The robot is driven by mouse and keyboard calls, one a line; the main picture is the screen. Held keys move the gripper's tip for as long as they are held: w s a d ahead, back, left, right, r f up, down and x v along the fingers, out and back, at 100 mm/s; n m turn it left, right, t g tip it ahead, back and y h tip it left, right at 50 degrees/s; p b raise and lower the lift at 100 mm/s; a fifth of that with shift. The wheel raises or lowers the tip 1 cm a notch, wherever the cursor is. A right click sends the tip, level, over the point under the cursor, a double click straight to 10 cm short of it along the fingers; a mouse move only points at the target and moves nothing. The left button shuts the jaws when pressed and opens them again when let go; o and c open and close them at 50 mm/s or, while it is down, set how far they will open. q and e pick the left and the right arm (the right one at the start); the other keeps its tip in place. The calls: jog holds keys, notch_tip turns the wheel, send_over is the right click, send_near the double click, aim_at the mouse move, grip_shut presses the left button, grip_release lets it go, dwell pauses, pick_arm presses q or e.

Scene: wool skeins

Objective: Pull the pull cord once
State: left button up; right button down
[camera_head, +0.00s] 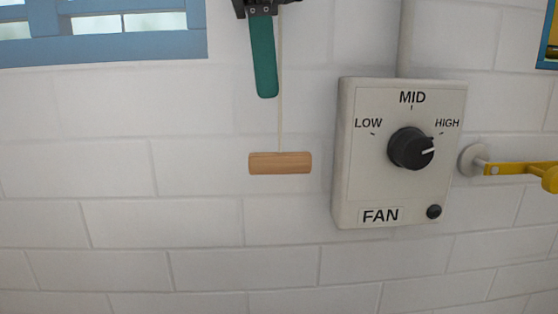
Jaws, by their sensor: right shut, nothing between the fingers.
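The pull cord (281,120) is a thin pale string. It hangs down in front of the white brick wall and ends in a horizontal wooden handle (280,163). My right gripper (267,92) comes in from the top edge, with a dark body and teal fingers pointing down. It is shut and empty. Its fingertips are above the wooden handle and just left of the cord in the picture. I cannot tell whether the fingers touch the cord. The cord's upper end is out of view. My left gripper is not in view.
A fan control box (345,150) is on the wall right of the cord, with its black knob (410,149) pointing towards HIGH. A yellow lever (515,169) on a round mount is further right. A blue-framed window (130,48) is at upper left. The wall below is bare.

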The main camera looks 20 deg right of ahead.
aim_at(275, 153)
jog(key=shift+w+d+f, duration=0.1)
jog(key=shift+d+f, duration=0.05)
jog(key=shift+f, duration=0.45)
jog(key=shift+d+f, duration=0.1)
jog(key=shift+f, duration=0.45)
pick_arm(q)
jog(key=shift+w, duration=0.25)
pick_arm(e)
jog(key=shift+d+f, duration=0.2)
jog(key=shift+f, duration=1.85)
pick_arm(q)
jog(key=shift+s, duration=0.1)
pick_arm(e)
jog(key=shift+f, duration=0.1)
